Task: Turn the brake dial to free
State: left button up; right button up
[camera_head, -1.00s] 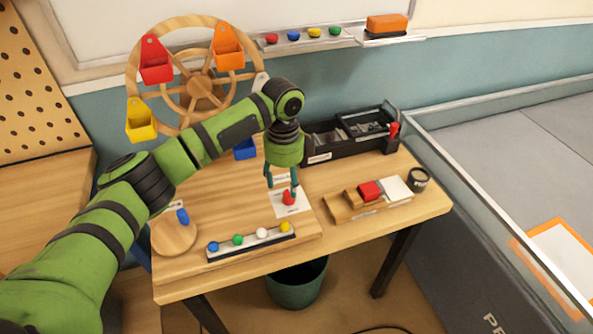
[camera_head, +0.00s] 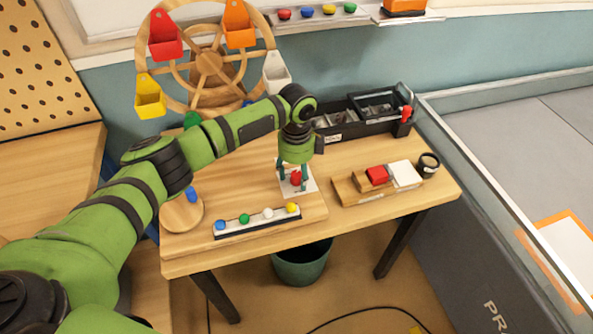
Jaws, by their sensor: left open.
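The brake dial (camera_head: 296,178) is a small red knob on a white printed card (camera_head: 311,186) on the wooden table. My left gripper (camera_head: 293,182) points down over the card, its fingers open on either side of the red knob. I cannot tell whether a finger touches it. The marks on the card are too small to read, so the dial's setting is unclear. My right gripper is not in view.
A wooden wheel (camera_head: 208,62) with coloured buckets stands behind. A strip of coloured balls (camera_head: 255,223) lies in front, a round wooden disc with a blue peg (camera_head: 191,194) left. A black tray (camera_head: 349,124), a wooden block stand (camera_head: 351,190) and a black cup (camera_head: 428,165) are right.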

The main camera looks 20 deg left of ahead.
pick_arm(q)
jog(key=c, duration=1)
grip_shut()
jog(key=shift+r+n+p, duration=0.2)
jog(key=shift+n+p, duration=0.7)
jog(key=shift+p, duration=0.35)
jog(key=n+p, duration=0.6)
jog(key=n, duration=0.2)
jog(key=shift+f+n+p, duration=0.2)
jog(key=shift+n+p, duration=0.8)
jog(key=shift+n, duration=1)
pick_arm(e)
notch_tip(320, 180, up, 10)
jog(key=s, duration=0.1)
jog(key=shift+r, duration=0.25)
